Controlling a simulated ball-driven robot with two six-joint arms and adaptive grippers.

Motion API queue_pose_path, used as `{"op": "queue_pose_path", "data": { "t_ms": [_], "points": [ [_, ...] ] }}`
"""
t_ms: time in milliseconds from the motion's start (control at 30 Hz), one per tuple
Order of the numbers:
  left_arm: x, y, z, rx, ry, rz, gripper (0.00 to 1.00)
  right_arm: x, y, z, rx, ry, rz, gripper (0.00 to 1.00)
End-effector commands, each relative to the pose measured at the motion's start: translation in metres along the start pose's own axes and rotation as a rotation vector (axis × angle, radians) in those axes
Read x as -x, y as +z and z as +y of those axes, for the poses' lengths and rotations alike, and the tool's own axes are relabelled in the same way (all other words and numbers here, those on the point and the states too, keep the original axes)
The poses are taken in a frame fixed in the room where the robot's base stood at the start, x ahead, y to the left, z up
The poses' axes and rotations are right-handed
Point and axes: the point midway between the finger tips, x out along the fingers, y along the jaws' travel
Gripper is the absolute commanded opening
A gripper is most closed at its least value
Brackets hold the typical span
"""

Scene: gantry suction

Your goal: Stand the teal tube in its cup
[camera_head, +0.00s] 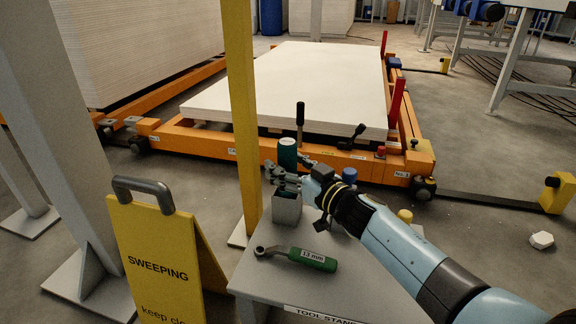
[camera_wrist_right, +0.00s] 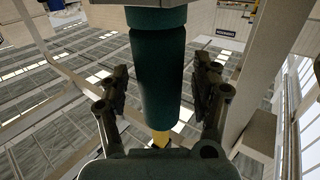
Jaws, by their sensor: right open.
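The teal tube (camera_head: 287,153) stands upright at the grey square cup (camera_head: 287,209) on the tool stand. My right gripper (camera_head: 284,178) is just above the cup's rim and hides the tube's lower part in the head view. In the right wrist view the tube (camera_wrist_right: 160,75) runs between the two open fingers (camera_wrist_right: 163,105), with a visible gap on each side. One end of it meets a pale grey edge at the top of that view. I cannot tell how deep the tube sits in the cup. My left gripper is not in view.
On the tool stand (camera_head: 262,283) lies a green-handled 13 mm wrench (camera_head: 305,258). A blue-topped item (camera_head: 349,176) and a yellow-topped item (camera_head: 405,216) are near my right arm. A yellow post (camera_head: 243,120) and a yellow sweeping sign (camera_head: 155,265) stand to the left.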

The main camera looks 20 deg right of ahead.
Motion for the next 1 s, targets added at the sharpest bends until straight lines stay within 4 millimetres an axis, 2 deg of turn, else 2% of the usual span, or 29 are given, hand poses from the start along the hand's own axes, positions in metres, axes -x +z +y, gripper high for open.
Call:
{"op": "queue_pose_path", "data": {
  "t_ms": [167,267,500,633,800,1000],
  "points": [
    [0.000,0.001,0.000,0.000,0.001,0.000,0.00,0.010,0.002,0.000,0.001,0.001,-0.003,0.65],
    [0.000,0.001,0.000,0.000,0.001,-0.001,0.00,0.027,0.002,0.000,0.001,0.000,-0.005,0.65],
    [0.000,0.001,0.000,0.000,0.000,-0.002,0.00,0.082,0.002,0.000,0.002,-0.001,-0.004,0.65],
    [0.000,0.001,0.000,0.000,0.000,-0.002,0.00,0.104,0.001,0.000,0.002,-0.001,-0.002,0.65],
    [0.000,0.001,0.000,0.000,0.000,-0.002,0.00,0.118,0.000,0.000,0.000,-0.001,0.000,0.65],
    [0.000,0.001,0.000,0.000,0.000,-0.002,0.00,0.120,0.000,0.000,0.000,-0.001,0.001,0.65]
  ]
}}
